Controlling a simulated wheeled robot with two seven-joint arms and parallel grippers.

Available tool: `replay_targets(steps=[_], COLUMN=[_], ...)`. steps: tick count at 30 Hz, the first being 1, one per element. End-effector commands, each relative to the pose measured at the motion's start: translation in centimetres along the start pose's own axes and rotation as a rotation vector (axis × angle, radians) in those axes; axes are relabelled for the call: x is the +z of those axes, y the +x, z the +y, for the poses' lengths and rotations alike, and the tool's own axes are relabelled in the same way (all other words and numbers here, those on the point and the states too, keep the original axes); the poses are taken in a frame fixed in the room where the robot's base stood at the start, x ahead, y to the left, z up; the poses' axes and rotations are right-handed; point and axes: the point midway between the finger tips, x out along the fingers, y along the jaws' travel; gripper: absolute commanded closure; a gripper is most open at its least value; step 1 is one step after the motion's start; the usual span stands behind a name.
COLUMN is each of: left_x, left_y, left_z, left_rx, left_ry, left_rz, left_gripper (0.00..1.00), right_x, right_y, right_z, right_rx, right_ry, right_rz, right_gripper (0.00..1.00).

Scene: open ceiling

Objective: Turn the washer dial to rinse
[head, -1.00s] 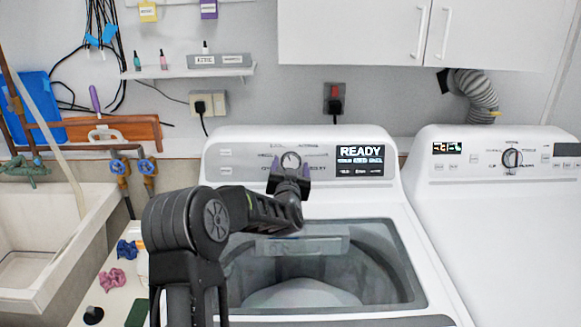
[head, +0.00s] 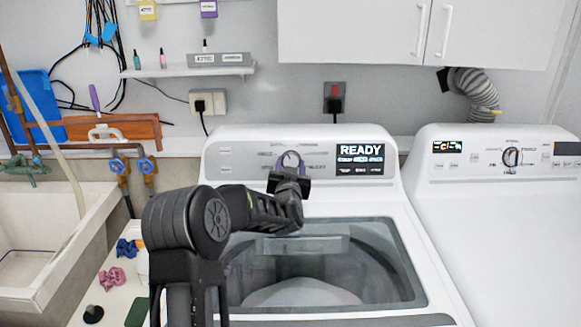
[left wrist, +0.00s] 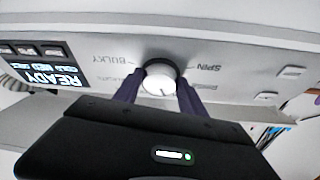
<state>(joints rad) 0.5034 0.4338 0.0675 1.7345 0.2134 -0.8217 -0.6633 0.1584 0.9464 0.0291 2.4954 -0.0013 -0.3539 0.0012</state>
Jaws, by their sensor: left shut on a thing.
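The washer (head: 225,152) in the middle has a round white dial (head: 291,160) on its panel, left of a screen (head: 360,160) that reads READY. My left gripper (head: 290,167) is at the dial, its purple fingers on either side. In the left wrist view the dial (left wrist: 160,78) sits between the two fingertips of my left gripper (left wrist: 160,84), which are shut on it. The panel appears upside down there, with the words BULKY and SPIN around the dial. The word rinse cannot be read in either view. My right gripper is not in view.
A sink (head: 50,220) and small coloured items on a cabinet top are at the left.

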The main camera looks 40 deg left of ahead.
Motion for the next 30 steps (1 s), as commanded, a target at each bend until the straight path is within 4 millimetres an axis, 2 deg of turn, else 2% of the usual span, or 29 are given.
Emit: replay_targets(steps=[8, 18, 30], left_x=[0.3, 0.2, -0.2], left_y=[0.0, 0.0, 0.1], left_z=[0.3, 0.6, 0.7], left_rx=[-0.034, -0.124, -0.232], left_ry=[-0.098, -0.341, -0.626], left_rz=[0.002, 0.001, 0.001], left_gripper=[0.92, 0.92, 0.92], right_x=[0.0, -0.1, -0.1], right_y=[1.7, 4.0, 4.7], right_z=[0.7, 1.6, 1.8], right_rx=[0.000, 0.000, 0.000], right_ry=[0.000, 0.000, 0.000], right_rz=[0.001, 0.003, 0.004], right_gripper=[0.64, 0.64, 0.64])
